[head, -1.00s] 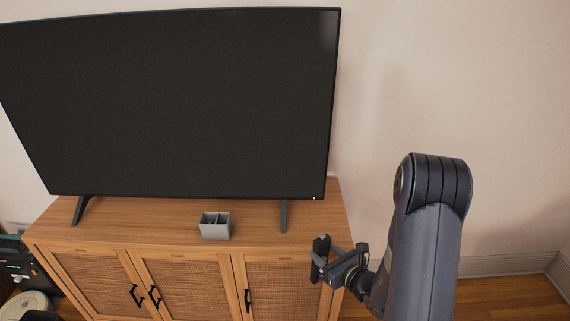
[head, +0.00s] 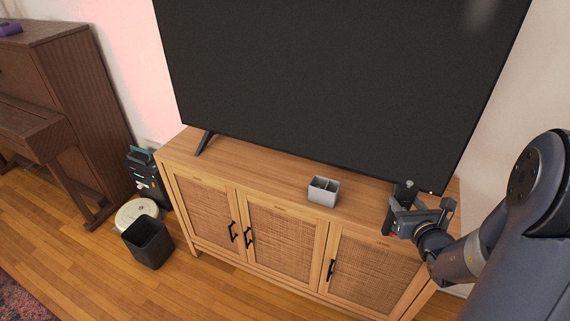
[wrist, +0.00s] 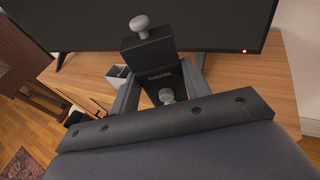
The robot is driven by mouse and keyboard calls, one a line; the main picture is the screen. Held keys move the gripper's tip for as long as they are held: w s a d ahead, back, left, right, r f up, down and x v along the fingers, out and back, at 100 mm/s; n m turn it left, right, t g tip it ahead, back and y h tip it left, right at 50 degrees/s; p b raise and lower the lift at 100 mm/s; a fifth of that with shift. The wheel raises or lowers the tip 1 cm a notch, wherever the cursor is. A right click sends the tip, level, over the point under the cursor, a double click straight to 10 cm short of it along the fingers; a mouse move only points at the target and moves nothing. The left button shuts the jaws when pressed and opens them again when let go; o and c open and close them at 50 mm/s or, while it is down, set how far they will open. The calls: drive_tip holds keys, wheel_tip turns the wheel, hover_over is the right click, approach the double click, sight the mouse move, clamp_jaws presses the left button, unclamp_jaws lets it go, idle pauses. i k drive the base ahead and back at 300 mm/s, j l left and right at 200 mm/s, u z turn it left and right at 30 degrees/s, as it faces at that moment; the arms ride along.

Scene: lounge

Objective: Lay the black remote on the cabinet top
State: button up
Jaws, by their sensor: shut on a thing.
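My gripper (head: 420,203) is shut on a black thing with grey knobs, which I take to be the black remote (head: 403,190). In the wrist view the remote (wrist: 148,46) is held between the two grey fingers, one knob on its far block and another nearer me. In the head view it stands roughly upright in the grip. It appears over the right part of the wooden cabinet top (head: 262,169), near the front edge. I cannot tell whether it touches the top. My gripper hides part of that corner.
A large television (head: 340,80) stands along the back of the cabinet, close behind my gripper. A grey divided holder (head: 323,191) sits left of my gripper. The top further left is clear. A black bin (head: 148,243) and a piano (head: 65,100) are at the left.

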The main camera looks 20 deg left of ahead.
sight(266, 180)
drive_tip(key=i+j+u, duration=0.4)
drive_tip(key=j, duration=0.2)
drive_tip(key=i+j+u, duration=0.4)
drive_tip(key=i+j, duration=0.05)
